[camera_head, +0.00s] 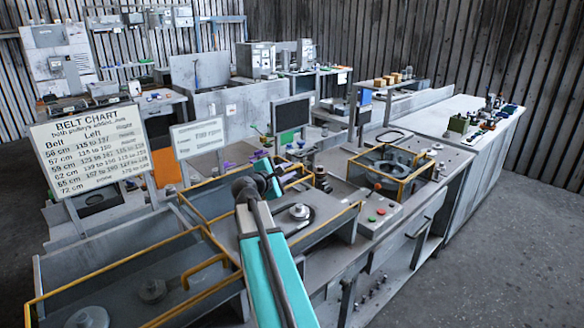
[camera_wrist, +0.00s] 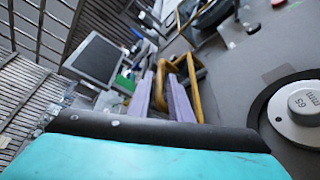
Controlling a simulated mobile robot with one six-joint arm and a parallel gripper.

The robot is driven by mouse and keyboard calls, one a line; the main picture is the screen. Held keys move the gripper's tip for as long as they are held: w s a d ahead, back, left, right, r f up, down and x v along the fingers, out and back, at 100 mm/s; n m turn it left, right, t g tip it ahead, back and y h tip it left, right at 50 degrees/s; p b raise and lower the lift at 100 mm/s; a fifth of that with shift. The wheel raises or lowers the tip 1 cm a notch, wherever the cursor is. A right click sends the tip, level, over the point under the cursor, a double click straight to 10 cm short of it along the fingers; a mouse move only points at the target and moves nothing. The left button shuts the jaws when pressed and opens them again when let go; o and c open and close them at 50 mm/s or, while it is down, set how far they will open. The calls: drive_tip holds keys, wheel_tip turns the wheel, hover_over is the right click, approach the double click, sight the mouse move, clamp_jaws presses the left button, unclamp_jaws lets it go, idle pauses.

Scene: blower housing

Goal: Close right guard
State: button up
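The hub shows at the right of the wrist view, marked 65 mm (camera_wrist: 305,103). My gripper (camera_head: 297,172) is over the far side of this bay. Its two lilac fingers (camera_wrist: 161,80) are apart, with a gap between them. Another yellow-framed guard (camera_head: 408,180) stands farther right. I cannot tell which frame is the right guard.
A yellow-edged bay with a yellow handle (camera_head: 205,268) and pulleys lies at front left. A belt chart sign (camera_head: 92,150) and a smaller sign (camera_head: 197,137) stand behind. A dark screen (camera_head: 292,113) is beyond my gripper. A button box (camera_head: 376,213) is to the right.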

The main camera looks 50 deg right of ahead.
drive_tip(key=shift+x, duration=1.25)
drive_tip(key=shift+c, duration=0.5)
clamp_jaws()
